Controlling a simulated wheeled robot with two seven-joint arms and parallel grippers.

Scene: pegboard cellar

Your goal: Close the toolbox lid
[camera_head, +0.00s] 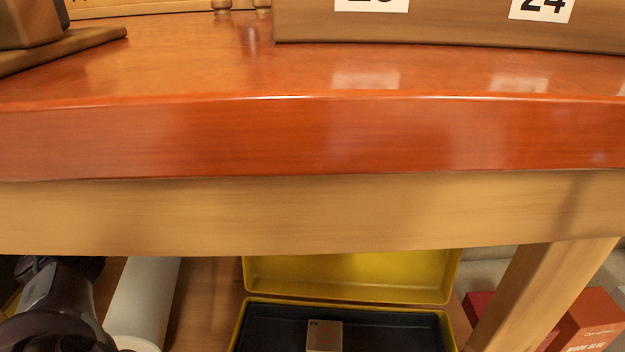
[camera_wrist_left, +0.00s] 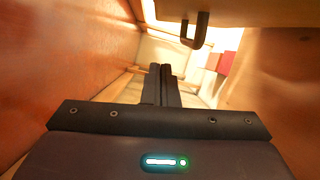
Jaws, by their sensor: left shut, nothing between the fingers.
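The yellow toolbox is below the workbench in the head view. Its lid (camera_head: 350,277) stands open at the back, its upper edge hidden behind the bench. The toolbox body (camera_head: 238,327) has a dark inside, and its front is cut off by the frame. My left gripper (camera_wrist_left: 161,84) shows in the left wrist view with its two dark fingers together and nothing between them. In the head view my left arm is at the lower left, left of the toolbox and apart from it. My right gripper is not in view.
The bench's thick red-brown top (camera_head: 310,135) hangs over the toolbox. A wooden leg (camera_head: 540,285) stands right of it, near red boxes (camera_head: 592,318). A white roll (camera_head: 145,300) lies between my left arm and the toolbox. A dark hook-like bracket (camera_wrist_left: 194,32) is above my fingers.

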